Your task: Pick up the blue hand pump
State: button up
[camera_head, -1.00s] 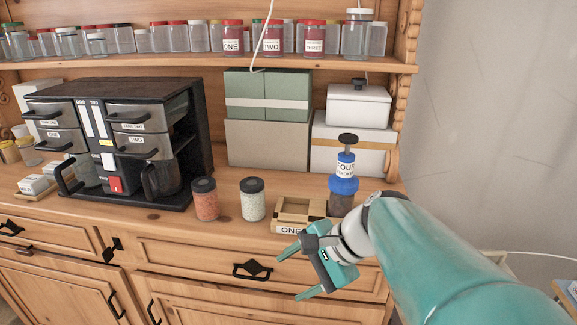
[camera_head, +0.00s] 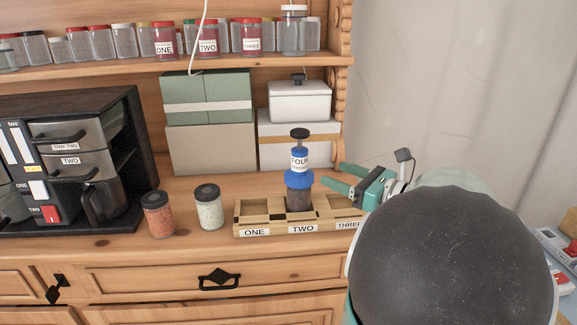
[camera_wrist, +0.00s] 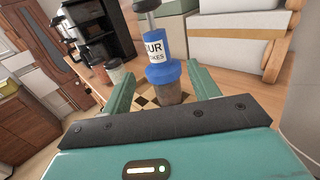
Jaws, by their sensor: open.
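The blue hand pump (camera_head: 299,160) stands upright, with a black knob on top, a white label reading FOUR, a blue collar and a dark clear base. Its base is at the middle compartment, labelled TWO, of a wooden tray (camera_head: 275,229). My gripper (camera_head: 328,177) is open and empty, just right of the pump at about the height of its collar, with the fingers pointing left towards it. In the wrist view the pump (camera_wrist: 163,72) shows ahead, between the two open fingers (camera_wrist: 160,85); I see no contact. My arm hides the tray's right end.
An orange-filled jar (camera_head: 159,216) and a white-filled jar (camera_head: 208,209) stand left of the tray. A black coffee machine (camera_head: 110,150) is farther left. Green and beige boxes (camera_head: 210,150) and a white lidded container (camera_head: 300,102) stand behind. A shelf of jars is above.

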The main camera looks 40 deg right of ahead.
aim_at(306, 160)
jog(key=w, duration=0.3)
jog(key=w+a, duration=0.1)
jog(key=w, duration=0.3)
jog(key=w+a, duration=0.1)
jog(key=w, duration=0.3)
jog(key=shift+a+r, duration=0.25)
jog(key=c, duration=1.2)
grip_shut()
jog(key=shift+r, duration=0.15)
